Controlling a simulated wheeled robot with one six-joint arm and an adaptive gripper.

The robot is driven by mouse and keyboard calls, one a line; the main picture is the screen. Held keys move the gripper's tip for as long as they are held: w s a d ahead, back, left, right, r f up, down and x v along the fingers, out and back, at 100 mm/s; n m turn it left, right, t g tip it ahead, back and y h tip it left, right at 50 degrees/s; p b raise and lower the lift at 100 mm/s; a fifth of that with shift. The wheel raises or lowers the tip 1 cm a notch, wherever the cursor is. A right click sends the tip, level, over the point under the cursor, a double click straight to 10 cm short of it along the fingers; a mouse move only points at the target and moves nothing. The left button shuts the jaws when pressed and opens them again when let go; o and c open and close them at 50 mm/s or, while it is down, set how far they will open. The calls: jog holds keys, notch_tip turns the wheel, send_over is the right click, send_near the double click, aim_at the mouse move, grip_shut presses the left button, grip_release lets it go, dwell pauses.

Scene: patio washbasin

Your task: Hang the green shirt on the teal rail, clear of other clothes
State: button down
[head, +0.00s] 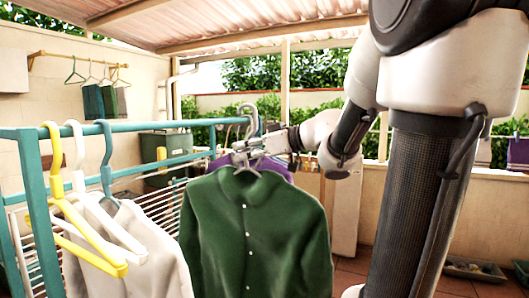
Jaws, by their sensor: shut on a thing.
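The green shirt (250,235) hangs upright below a grey hanger at the centre of the head view. My gripper (248,148) is shut on the hanger just above the collar. A grey hook (248,112) rises above my gripper at the right end of the teal rail (180,124). I cannot tell whether it belongs to the green shirt's hanger or rests on the rail. A purple garment (277,168) shows behind the green shirt, mostly hidden; I cannot tell whether they touch.
Yellow (85,235), white (76,155) and teal (105,155) hangers hang at the rail's left, with pale shirts (135,255) below. The rail between them and the grey hook looks bare. A wall rail (75,60) holds small cloths behind. A green bin (165,148) stands beyond.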

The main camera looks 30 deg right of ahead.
jog(key=r+x, duration=0.1)
jog(key=x, duration=0.4)
jog(key=r+x, duration=0.1)
jog(key=x, duration=0.5)
jog(key=r+x, duration=0.1)
jog(key=x, duration=0.4)
jog(key=shift+w+a+r, duration=0.35)
jog(key=shift+w+a, duration=0.15)
jog(key=shift+w, duration=0.15)
jog(key=shift+w+a, duration=0.1)
jog(key=shift+w, duration=0.1)
jog(key=shift+w+a, duration=0.6)
jog(key=shift+w, duration=0.2)
jog(key=shift+w+a, duration=0.6)
jog(key=shift+w, duration=0.2)
jog(key=shift+f, duration=0.15)
jog(key=shift+f, duration=1.15)
